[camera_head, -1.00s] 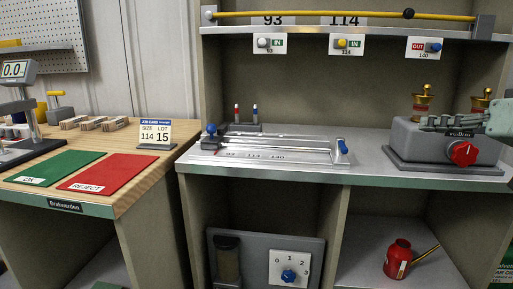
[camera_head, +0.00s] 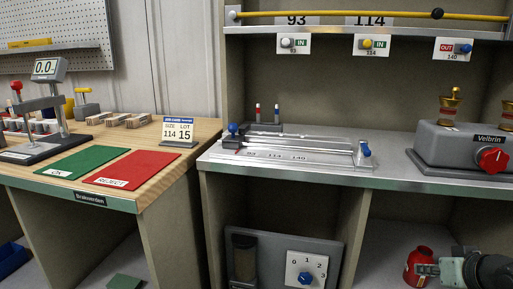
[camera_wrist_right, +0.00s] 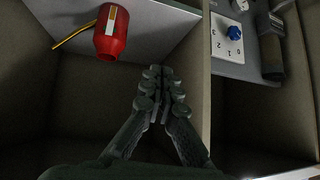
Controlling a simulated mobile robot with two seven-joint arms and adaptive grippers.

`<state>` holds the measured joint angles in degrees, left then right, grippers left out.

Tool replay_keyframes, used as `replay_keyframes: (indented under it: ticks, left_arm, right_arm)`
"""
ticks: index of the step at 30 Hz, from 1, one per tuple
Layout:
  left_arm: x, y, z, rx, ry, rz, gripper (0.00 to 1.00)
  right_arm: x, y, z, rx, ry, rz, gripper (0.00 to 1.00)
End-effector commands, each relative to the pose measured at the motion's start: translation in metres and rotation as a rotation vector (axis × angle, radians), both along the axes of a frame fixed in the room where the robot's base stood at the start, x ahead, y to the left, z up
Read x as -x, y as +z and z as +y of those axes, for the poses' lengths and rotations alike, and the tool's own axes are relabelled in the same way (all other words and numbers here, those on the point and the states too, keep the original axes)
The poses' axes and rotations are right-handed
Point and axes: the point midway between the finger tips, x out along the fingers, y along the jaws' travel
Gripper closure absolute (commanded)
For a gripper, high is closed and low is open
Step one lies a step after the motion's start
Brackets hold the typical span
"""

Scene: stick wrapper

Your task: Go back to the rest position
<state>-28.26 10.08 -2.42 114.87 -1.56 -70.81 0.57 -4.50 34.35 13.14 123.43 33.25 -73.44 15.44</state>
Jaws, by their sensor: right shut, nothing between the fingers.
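My right gripper (camera_head: 428,270) shows at the bottom right of the head view, in front of the lower right compartment. In the right wrist view my right gripper (camera_wrist_right: 158,80) has its fingers together with nothing between them. A red oil can (camera_head: 417,266) is in that compartment, partly covered by the gripper in the head view. The red can (camera_wrist_right: 111,33) also shows in the wrist view with its yellow spout, apart from the fingertips. My left gripper is in neither view.
The grey machine with a red knob (camera_head: 492,160) stands on the bench at right. A clear measuring fixture (camera_head: 290,150) lies mid-bench. The dial panel (camera_head: 305,270) is below. Green (camera_head: 82,163) and red (camera_head: 132,168) mats lie on the left table. A divider wall (camera_wrist_right: 196,100) is close to the fingers.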

Motion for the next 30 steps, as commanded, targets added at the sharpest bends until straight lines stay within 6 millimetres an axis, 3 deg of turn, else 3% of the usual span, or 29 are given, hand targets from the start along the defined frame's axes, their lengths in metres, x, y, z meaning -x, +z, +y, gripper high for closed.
replay_keyframes:
  ticks: [1,3,6,12,20,30]
  left_arm:
    - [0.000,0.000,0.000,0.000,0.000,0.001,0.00]
    - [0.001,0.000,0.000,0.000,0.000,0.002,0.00]
    - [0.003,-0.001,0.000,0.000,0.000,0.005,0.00]
    - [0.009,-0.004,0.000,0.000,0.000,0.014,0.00]
    - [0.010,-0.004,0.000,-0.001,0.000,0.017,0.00]
    - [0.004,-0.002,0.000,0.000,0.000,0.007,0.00]
  right_arm:
    - [0.018,-0.042,-0.007,0.075,0.006,0.079,1.00]
    - [0.041,-0.085,-0.016,0.180,0.026,0.167,1.00]
    - [0.074,-0.134,-0.026,0.307,0.061,0.271,1.00]
    - [0.132,-0.196,-0.041,0.497,0.147,0.425,1.00]
    - [0.199,-0.246,-0.051,0.678,0.266,0.572,1.00]
    - [0.214,-0.283,0.057,0.372,0.188,0.558,1.00]
